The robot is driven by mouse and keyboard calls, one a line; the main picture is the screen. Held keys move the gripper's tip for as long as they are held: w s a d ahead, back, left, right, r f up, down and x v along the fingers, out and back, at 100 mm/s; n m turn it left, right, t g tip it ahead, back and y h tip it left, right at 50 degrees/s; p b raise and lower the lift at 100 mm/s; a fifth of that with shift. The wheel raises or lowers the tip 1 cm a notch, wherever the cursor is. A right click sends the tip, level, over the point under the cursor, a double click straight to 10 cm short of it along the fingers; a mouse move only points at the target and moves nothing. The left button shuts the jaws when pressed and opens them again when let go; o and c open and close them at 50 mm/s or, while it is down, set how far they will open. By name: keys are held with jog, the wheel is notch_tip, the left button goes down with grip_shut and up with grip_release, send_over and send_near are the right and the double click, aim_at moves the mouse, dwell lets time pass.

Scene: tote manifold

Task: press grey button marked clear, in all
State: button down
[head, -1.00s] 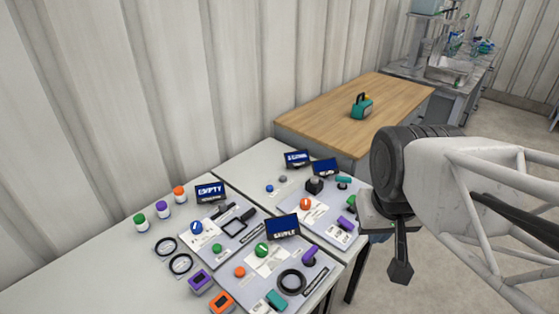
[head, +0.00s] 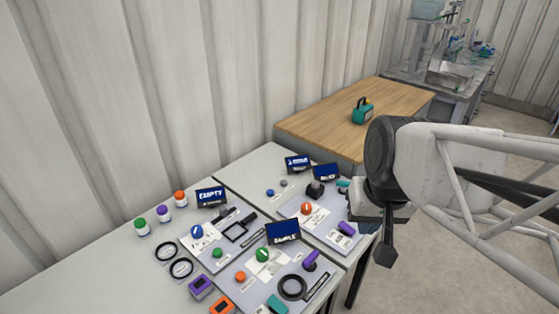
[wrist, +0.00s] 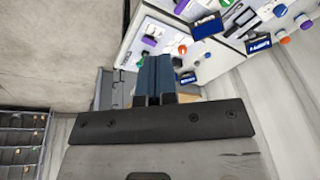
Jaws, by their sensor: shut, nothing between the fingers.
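A small grey button (head: 283,183) sits on the far right panel (head: 325,232) in the head view, beside a blue button (head: 270,192) and in front of a small blue screen (head: 297,163). Its marking is too small to read. My gripper (head: 385,258) is at the right of the panels, past the table's edge, pointing down and well apart from the grey button. In the wrist view its dark blue fingers (wrist: 154,65) are together with nothing between them. The panels show beyond the fingertips there.
Nearer panels carry a screen reading EMPTY (head: 211,197), another screen (head: 282,231), coloured knobs and a black ring (head: 292,287). Bottles (head: 164,213) stand at the left. A wooden table (head: 345,125) with a teal object (head: 363,111) stands behind.

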jog(key=w+a+m+y, duration=0.3)
jog(key=w+a+m, duration=0.15)
jog(key=w, duration=1.05)
jog(key=m+t+y, duration=0.2)
jog(key=m+y, duration=0.2)
jog(key=m, duration=0.7)
send_over(284, 183)
notch_tip(284, 183, down, 19)
jog(key=shift+f, duration=0.2)
jog(key=shift+w+f+n+t, duration=0.1)
jog(key=shift+n+t, duration=0.2)
jog(key=shift+n, duration=0.05)
jog(key=shift+f, duration=4.3)
jog(key=shift+f, duration=0.15)
jog(key=shift+f, duration=0.25)
